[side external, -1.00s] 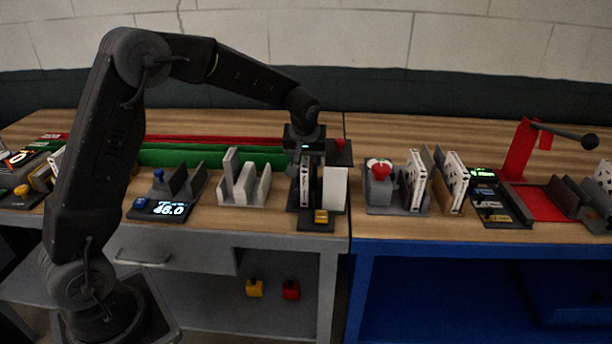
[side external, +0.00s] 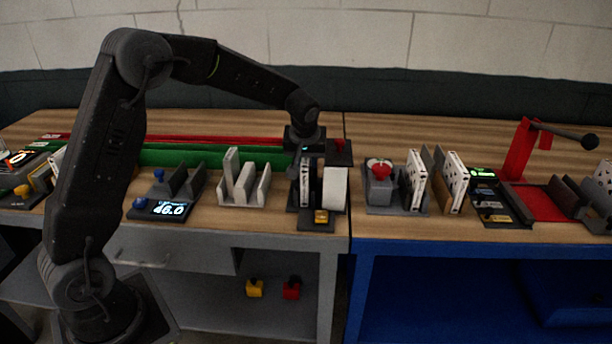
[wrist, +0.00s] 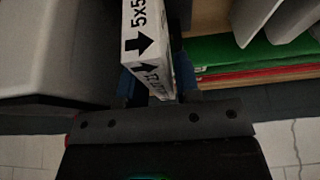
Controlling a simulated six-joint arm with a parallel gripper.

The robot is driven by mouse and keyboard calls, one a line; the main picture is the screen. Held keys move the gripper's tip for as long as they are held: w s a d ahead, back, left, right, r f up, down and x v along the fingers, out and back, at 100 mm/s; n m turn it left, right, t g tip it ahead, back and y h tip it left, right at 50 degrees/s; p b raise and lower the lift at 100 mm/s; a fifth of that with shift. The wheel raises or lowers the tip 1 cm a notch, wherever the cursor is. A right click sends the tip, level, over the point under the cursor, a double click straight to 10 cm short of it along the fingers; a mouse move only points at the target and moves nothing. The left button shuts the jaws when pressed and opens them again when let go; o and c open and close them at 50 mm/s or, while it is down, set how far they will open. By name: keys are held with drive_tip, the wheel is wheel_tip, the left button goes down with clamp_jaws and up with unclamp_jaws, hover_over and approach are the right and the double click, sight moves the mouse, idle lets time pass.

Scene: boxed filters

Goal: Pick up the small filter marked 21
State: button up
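A thin white filter (side external: 305,185) with black markings stands upright in a dark holder (side external: 318,226) at the right end of the left bench. In the wrist view the white filter (wrist: 148,40) shows "5x5" and black arrows; smaller print lower down is too dim to read surely, so I cannot confirm a 21. My gripper (side external: 305,150) is over its top, pointing down. In the wrist view my gripper (wrist: 157,85) has its bluish fingers on either side of the filter. Whether both fingers press on it is too dark to tell.
A white block (side external: 335,188) stands close to the right of the filter. A grey slotted rack (side external: 243,190) and a scale display (side external: 165,209) are to the left. More filters (side external: 416,180) stand on the blue bench, near a red lever press (side external: 521,150).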

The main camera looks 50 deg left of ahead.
clamp_jaws()
